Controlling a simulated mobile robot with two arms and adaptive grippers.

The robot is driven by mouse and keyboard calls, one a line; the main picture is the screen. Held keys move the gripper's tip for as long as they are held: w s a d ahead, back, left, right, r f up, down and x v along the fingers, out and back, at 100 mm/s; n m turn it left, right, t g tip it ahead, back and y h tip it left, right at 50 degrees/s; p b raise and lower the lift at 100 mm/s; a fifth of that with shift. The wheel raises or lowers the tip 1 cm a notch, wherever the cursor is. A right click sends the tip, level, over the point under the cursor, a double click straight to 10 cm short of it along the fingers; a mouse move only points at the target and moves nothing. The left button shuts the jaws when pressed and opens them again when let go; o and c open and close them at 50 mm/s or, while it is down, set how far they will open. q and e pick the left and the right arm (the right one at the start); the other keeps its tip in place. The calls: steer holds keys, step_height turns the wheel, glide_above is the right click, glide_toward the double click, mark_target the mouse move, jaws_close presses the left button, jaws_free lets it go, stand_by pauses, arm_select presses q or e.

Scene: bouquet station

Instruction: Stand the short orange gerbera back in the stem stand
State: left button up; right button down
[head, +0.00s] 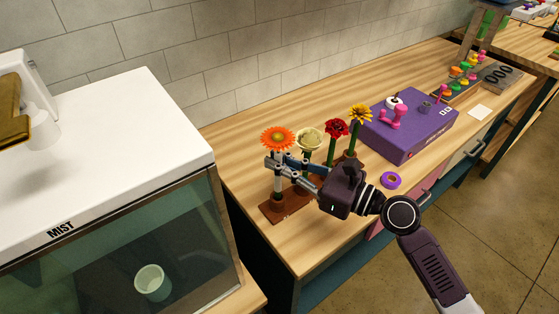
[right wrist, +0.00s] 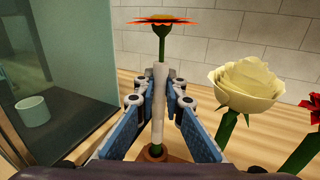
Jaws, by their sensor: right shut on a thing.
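The orange gerbera (head: 278,138) stands upright at the left end of the brown stem stand (head: 285,209). My right gripper (head: 283,170) is shut on its stem, below the bloom. In the right wrist view the fingers (right wrist: 158,92) close on a white sleeve around the stem (right wrist: 158,110). The stem's lower end meets a brown round holder (right wrist: 153,153) of the stand; I cannot tell how deep it sits. A cream rose (head: 309,139), a red flower (head: 335,128) and a yellow flower (head: 360,115) stand to its right.
A white-topped cabinet marked MIST (head: 110,150), with a pale green cup (head: 152,283) behind its glass, stands close on the left. A purple box (head: 412,128) and a purple ring of tape (head: 391,180) are to the right. The tiled wall (head: 260,50) is behind.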

steer(key=shift+f+b, duration=0.65)
steer(key=shift+f, duration=1.25)
stand_by(0.9)
steer(key=c, duration=1.9)
jaws_free()
steer(key=shift+c, duration=0.2)
steer(key=shift+o, duration=0.3)
steer(key=o, duration=0.5)
steer(key=b+v, duration=0.1)
steer(key=v, duration=0.8)
